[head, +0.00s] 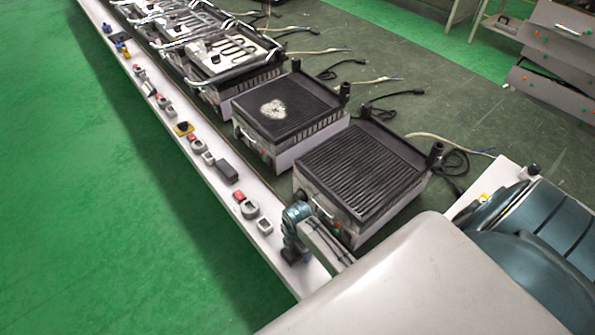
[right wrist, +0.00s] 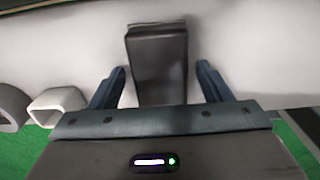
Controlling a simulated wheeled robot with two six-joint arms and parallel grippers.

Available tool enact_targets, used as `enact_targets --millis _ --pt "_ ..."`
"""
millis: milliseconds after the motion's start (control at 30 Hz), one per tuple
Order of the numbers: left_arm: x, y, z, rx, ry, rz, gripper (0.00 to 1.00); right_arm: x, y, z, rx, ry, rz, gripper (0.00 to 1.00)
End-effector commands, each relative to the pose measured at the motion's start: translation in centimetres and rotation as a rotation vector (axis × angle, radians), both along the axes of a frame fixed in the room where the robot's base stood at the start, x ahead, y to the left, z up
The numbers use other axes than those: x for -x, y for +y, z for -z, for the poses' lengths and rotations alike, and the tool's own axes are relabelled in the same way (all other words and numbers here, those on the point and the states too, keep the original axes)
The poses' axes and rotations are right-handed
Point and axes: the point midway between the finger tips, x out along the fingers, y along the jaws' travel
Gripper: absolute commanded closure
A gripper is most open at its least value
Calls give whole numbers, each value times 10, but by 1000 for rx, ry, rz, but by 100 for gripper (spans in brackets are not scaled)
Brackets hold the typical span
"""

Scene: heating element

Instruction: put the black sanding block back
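The black sanding block (right wrist: 158,65) lies on the white ledge in the right wrist view, between the two spread fingers of my right gripper (right wrist: 160,88). Gaps show between the block and both fingers, the left finger being the closer one. In the head view the right gripper (head: 294,236) is at the near end of the ledge, and the dark block (head: 292,256) shows in part just below it. My left gripper is not in view.
The long white ledge (head: 278,248) carries a white square ring (head: 264,226), a red-and-grey piece (head: 239,197) and another dark block (head: 227,171). Ribbed black grills (head: 360,170) stand close beside it. Green floor (head: 100,210) is clear on the left.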

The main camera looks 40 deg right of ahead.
Motion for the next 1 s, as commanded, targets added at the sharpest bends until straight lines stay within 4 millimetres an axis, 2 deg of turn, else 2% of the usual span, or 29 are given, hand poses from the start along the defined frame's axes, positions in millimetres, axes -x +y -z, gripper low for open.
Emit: enact_targets --millis 267,367,700,833,1000 --pt "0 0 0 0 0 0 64 -1 0 -9 0 -2 0 29" --pt "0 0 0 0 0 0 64 -1 0 -24 0 -4 0 29" --pt "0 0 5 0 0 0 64 -1 -1 -95 2 -4 -1 29" --pt "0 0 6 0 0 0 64 -1 0 -112 1 -2 0 29" --pt "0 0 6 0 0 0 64 0 0 -122 0 0 0 29"
